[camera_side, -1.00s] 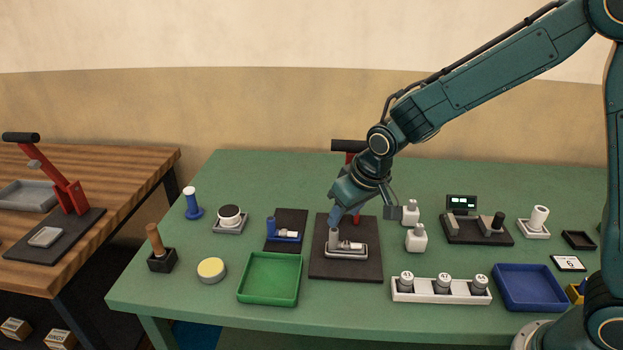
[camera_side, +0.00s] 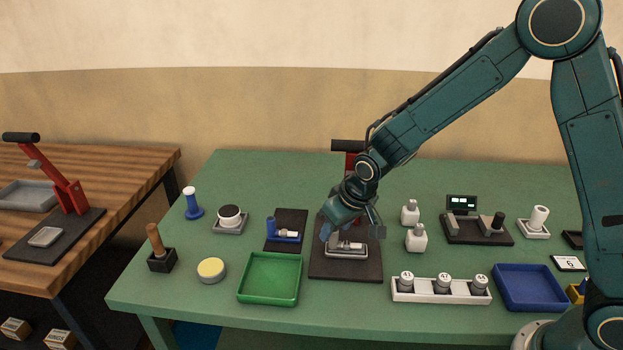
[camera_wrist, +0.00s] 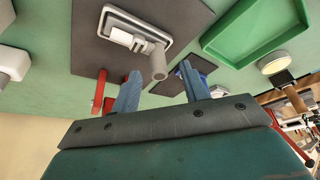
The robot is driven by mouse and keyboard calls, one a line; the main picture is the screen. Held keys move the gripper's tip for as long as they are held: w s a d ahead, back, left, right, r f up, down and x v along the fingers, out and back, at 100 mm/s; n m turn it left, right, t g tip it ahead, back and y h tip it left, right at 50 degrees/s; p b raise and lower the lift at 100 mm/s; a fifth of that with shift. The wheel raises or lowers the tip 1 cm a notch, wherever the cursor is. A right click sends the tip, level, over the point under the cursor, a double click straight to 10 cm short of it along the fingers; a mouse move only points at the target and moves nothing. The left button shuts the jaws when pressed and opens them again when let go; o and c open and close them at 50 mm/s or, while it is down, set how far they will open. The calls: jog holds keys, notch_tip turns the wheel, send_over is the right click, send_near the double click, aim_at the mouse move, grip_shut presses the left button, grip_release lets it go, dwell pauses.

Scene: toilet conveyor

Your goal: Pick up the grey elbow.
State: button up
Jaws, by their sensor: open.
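The grey elbow (camera_side: 334,246) sits in a small grey-rimmed tray (camera_side: 347,256) on a dark plate (camera_side: 345,271). Its upper part is hidden by my gripper in the side view. In the wrist view the elbow (camera_wrist: 157,62) shows its round open end, with a grey and white length reaching away from it inside the tray. My gripper (camera_side: 350,231) is open just above the elbow. In the wrist view its two blue fingers (camera_wrist: 160,86) are spread, with the elbow's end in line with the gap and nothing between them.
A red press with a black handle (camera_side: 348,146) stands close behind my gripper. A green tray (camera_side: 268,302) is at front left, and a smaller dark plate with a blue elbow (camera_side: 278,235) is left. White bottles (camera_side: 416,240) stand close on the right.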

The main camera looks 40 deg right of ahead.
aim_at(347, 241)
jog(key=shift+x, duration=2.05)
jog(key=shift+d, duration=0.1)
grip_shut()
